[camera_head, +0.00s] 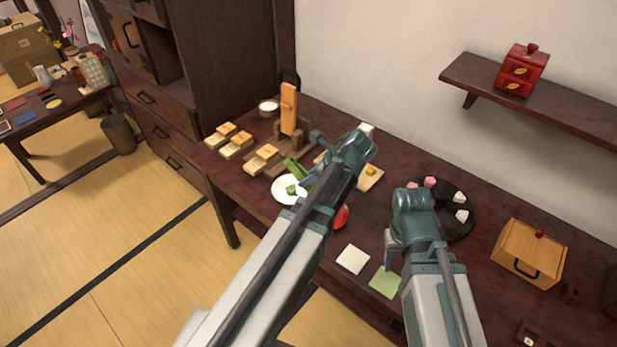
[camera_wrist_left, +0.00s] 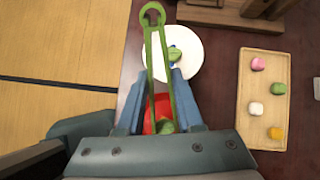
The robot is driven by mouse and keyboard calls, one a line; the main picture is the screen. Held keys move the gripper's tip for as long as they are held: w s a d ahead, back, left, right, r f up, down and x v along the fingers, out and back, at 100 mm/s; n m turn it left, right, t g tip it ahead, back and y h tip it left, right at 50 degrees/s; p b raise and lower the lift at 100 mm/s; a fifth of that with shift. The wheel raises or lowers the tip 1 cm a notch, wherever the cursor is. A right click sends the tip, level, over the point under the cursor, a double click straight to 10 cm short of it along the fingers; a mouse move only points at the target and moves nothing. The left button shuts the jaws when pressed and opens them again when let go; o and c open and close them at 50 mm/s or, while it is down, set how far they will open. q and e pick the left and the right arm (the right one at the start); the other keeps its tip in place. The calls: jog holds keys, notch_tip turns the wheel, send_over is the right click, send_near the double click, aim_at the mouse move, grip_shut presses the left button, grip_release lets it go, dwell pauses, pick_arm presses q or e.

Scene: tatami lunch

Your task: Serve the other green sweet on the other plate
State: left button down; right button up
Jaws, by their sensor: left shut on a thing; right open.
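My left gripper (camera_wrist_left: 158,102) is shut on green tongs (camera_wrist_left: 152,50), whose ringed end points away from the wrist; in the head view the tongs (camera_head: 293,167) extend up-left from it. A white plate (camera_head: 276,190) holds a green sweet (camera_head: 291,190); both show in the left wrist view, the plate (camera_wrist_left: 193,62) and the sweet (camera_wrist_left: 174,54). The red plate (camera_head: 341,216) is partly hidden by my left arm. My right gripper (camera_head: 391,254) is open above the table front.
A wooden board (camera_wrist_left: 262,71) with pink, white and orange sweets lies right of the plates. A black round tray (camera_head: 460,230) with sweets, a lidded wooden box (camera_head: 529,252), a white square (camera_head: 353,259) and a green square (camera_head: 385,282) lie rightward. Wooden blocks (camera_head: 236,146) line the left.

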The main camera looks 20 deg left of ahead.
jog(key=shift+f, duration=0.55)
pick_arm(q)
jog(key=shift+f, duration=0.55)
jog(key=c, duration=0.9)
grip_release()
notch_tip(320, 180, up, 10)
jog(key=p, duration=0.9)
jog(key=shift+p, duration=0.3)
pick_arm(e)
notch_tip(320, 180, up, 10)
